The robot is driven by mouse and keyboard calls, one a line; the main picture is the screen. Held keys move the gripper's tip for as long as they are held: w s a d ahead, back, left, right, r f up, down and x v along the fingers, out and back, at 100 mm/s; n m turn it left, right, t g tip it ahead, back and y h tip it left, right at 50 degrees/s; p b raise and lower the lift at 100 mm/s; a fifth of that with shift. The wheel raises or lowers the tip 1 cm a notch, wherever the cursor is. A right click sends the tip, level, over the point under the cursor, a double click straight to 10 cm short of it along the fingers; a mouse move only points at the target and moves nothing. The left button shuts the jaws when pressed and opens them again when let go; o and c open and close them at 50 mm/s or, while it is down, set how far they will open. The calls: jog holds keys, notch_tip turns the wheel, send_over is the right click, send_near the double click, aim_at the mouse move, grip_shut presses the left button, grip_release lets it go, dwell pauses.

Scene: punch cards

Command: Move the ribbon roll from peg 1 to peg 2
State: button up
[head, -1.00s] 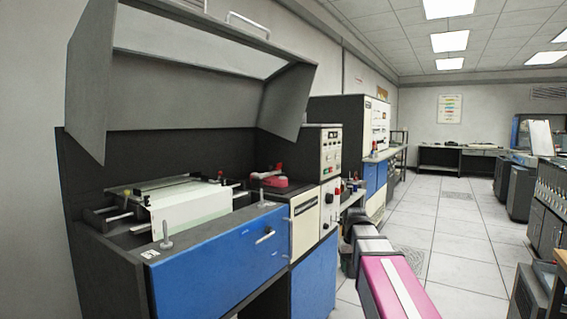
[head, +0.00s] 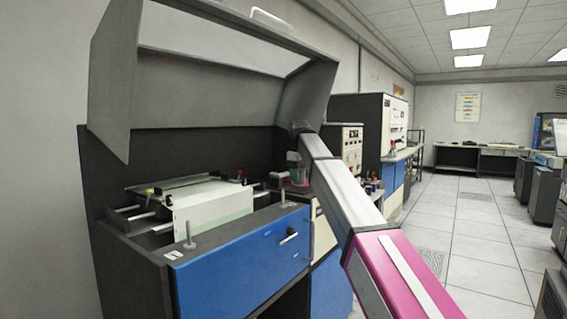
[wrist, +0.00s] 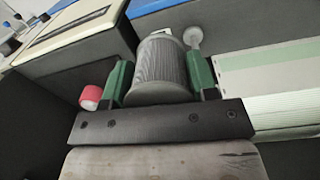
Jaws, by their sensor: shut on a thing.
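My gripper (wrist: 160,80) has green fingers and is shut on a dark grey, finely ribbed cylinder, the ribbon roll (wrist: 160,68). In the head view my gripper (head: 294,172) is at the back right of the open printer, and the roll is too small to make out. A pale peg (wrist: 193,38) stands just beyond the roll in the wrist view; it seems to be the right peg (head: 284,192) of the head view. Another peg (head: 188,235) stands at the printer's front left corner beside a small label, unreadable here. I cannot tell whether the roll touches anything below.
The printer's grey lid (head: 215,75) is raised over the work area. Pale paper (head: 213,208) lies between dark rails left of my gripper. A red and white cylinder (wrist: 91,97) is close to my gripper's left side. The blue front panel (head: 240,255) bounds the near side.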

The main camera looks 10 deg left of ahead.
jog(key=s+a+r+n, duration=0.2)
jog(key=a+r, duration=0.3)
jog(key=a, duration=0.1)
jog(key=shift+w+a+f, duration=0.1)
jog(key=shift+f, duration=1.05)
jog(key=shift+w+a+f, duration=0.1)
jog(key=shift+f, duration=1.05)
jog(key=shift+s+d, duration=0.1)
jog(key=shift+d, duration=0.25)
jog(key=shift+f, duration=3.55)
dwell(1.2)
